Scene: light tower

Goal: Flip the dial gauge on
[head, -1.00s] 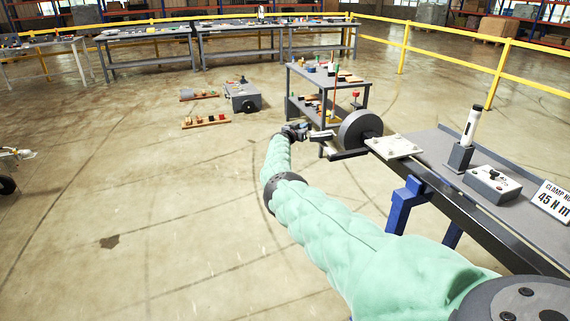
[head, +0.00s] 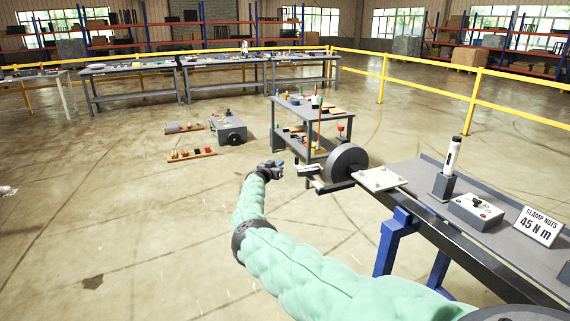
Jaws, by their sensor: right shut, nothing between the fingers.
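No part is clearly readable as a dial gauge. A small grey box (head: 476,211) with a black toggle or lever on its pale top sits on the bench at the right; I cannot tell whether its switch is on or off. A white, black-topped cylinder (head: 453,156) stands upright in a dark block (head: 442,188) beside it. My right gripper (head: 274,169) is shut and empty, out over the floor to the left of the bench, far from the box. It is apart from the dark wheel (head: 347,162) at the bench's end. My left gripper is not in view.
The grey bench (head: 412,186) carries a pale plate (head: 379,179) and a sign (head: 537,226) reading "CLAMP NUTS 45 N m". A two-level cart (head: 275,114) stands behind the wheel. A grey case (head: 229,128) lies on the floor.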

